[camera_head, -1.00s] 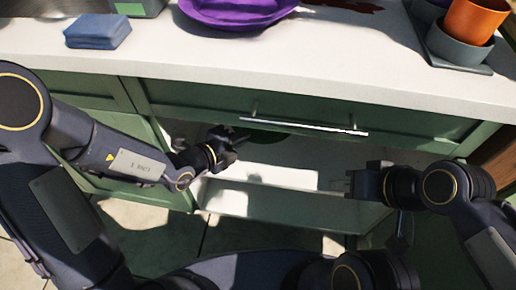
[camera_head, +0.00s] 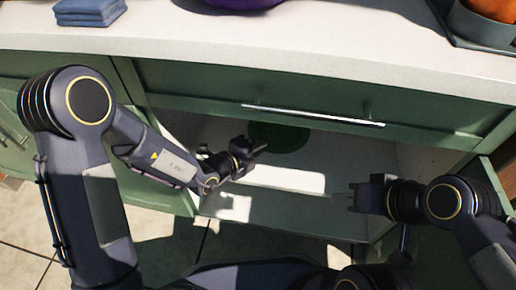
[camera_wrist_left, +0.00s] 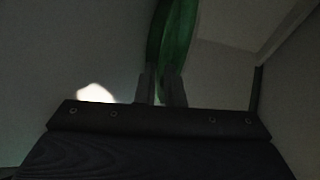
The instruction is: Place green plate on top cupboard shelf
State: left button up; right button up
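The green plate (camera_head: 278,137) is inside the open cupboard (camera_head: 330,150), below the counter front and partly hidden by it. My left gripper (camera_head: 258,149) reaches into the cupboard at the plate's near left edge. In the left wrist view the plate (camera_wrist_left: 174,40) appears nearly edge-on, with its rim between the two close fingers (camera_wrist_left: 160,88), shut on it. I cannot tell whether the plate touches a shelf. My right gripper (camera_head: 352,197) is at the right of the opening, with no object visible in it; its finger gap is unclear.
A pale shelf board (camera_head: 285,212) lies under the grippers. A metal handle (camera_head: 313,115) sticks out from the green front above the opening. The white counter (camera_head: 300,60) holds folded blue cloths (camera_head: 90,10), a purple dish (camera_head: 240,3) and a grey pot (camera_head: 480,25).

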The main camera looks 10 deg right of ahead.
pick_arm(q)
jog(key=shift+o, duration=0.2)
jog(key=shift+s+a+r, duration=0.2)
jog(key=shift+s+a, duration=0.05)
jog(key=shift+a, duration=0.05)
jog(key=p+v, duration=0.4)
jog(key=v, duration=0.7)
jog(key=s+a+r+m+g+h, duration=0.1)
jog(key=s+r+m+g+h, duration=0.15)
jog(key=s+r+m, duration=0.75)
jog(key=s+a+r+m+g+h, duration=0.1)
jog(key=r+m+g, duration=0.25)
jog(key=m, duration=1.25)
jog(key=s+a+f+m+t+y, duration=0.1)
jog(key=s+a+m+y, duration=0.4)
jog(key=a+m+y, duration=0.5)
jog(key=a+m+t, duration=0.1)
jog(key=a+m, duration=0.4)
jog(key=m, duration=0.2)
jog(key=shift+f+t, duration=0.15)
jog(key=shift+t, duration=0.25)
jog(key=shift+s+a, duration=0.1)
